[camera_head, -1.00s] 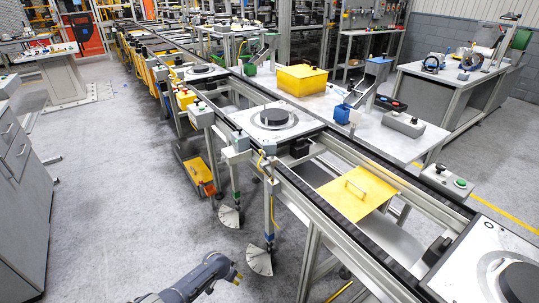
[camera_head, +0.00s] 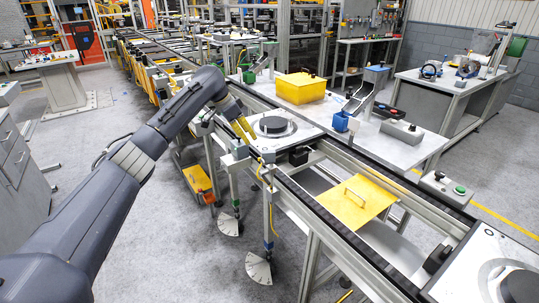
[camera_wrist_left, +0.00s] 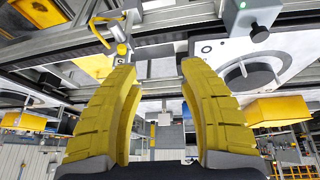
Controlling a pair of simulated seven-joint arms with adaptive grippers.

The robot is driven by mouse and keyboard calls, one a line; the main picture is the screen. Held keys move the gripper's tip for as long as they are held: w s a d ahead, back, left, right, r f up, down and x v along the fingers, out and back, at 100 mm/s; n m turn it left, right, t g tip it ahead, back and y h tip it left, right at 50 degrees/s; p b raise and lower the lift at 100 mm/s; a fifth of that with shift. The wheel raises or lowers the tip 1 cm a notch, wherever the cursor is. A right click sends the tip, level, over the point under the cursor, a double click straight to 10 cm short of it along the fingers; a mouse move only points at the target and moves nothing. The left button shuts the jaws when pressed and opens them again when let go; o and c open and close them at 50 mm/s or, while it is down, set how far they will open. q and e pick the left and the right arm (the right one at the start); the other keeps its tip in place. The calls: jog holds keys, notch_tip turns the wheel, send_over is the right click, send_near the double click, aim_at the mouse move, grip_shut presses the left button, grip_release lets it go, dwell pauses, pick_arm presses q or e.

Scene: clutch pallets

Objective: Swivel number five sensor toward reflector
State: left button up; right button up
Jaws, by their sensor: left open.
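My left gripper (camera_head: 243,128) has yellow fingers and hangs over the near rail of the conveyor, beside a pallet with a dark disc (camera_head: 273,125). In the left wrist view its fingers (camera_wrist_left: 157,70) are apart with nothing between them. Just past the left fingertip there, a small yellow cylinder-like part (camera_wrist_left: 122,49) sits near a label that looks like a 5 (camera_wrist_left: 119,61); it may be the number five sensor. It appears apart from the fingers. I cannot make out the reflector for certain. My right gripper is not in view.
Grey posts with fan-shaped dials (camera_head: 259,268) hang from the near rail. A yellow plate with a handle (camera_head: 357,198) lies across the conveyor frame. The floor at left is open.

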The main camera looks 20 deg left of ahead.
aim_at(267, 151)
pick_arm(q)
jog(key=s+d+r+m+g, duration=0.1)
jog(key=s+d+r+m, duration=0.25)
jog(key=r, duration=0.65)
jog(key=shift+m, duration=0.35)
jog(key=x, duration=0.5)
jog(key=s+x, duration=0.1)
jog(key=x, duration=1)
jog(key=shift+s+f, duration=0.1)
jog(key=shift+f, duration=0.45)
jog(key=shift+c, duration=0.3)
grip_shut()
